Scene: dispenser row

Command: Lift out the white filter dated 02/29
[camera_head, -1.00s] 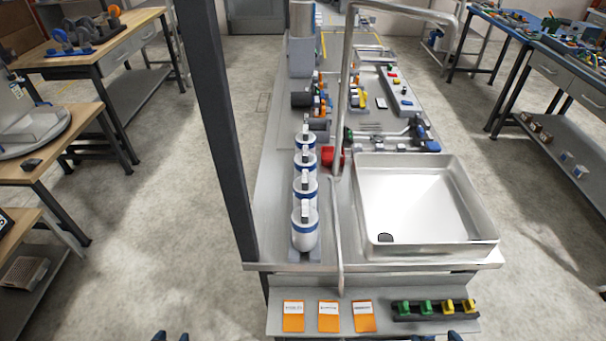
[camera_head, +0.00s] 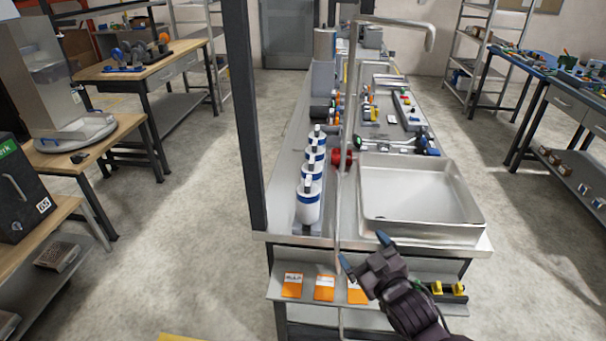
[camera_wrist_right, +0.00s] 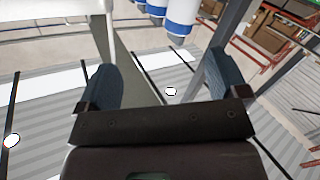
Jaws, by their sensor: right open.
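Several white filters with blue bands stand in a row on the bench, left of the sink; the nearest white filter (camera_head: 308,205) shows most fully, and those behind it are partly hidden. No date is readable on any of them, so I cannot tell which is 02/29. My right gripper (camera_head: 364,250) is open and empty, in front of the bench edge and to the right of the row, apart from the filters. In the right wrist view, its fingers (camera_wrist_right: 163,76) are spread, with a white and blue filter (camera_wrist_right: 180,16) beyond them at the top. My left gripper is out of view.
A metal sink (camera_head: 420,200) fills the bench's right side. A thin upright pipe and a red valve (camera_head: 337,160) stand beside the row. A dark post (camera_head: 245,120) rises on the left. Orange cards (camera_head: 292,285) lie on the front shelf, partly behind my right gripper.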

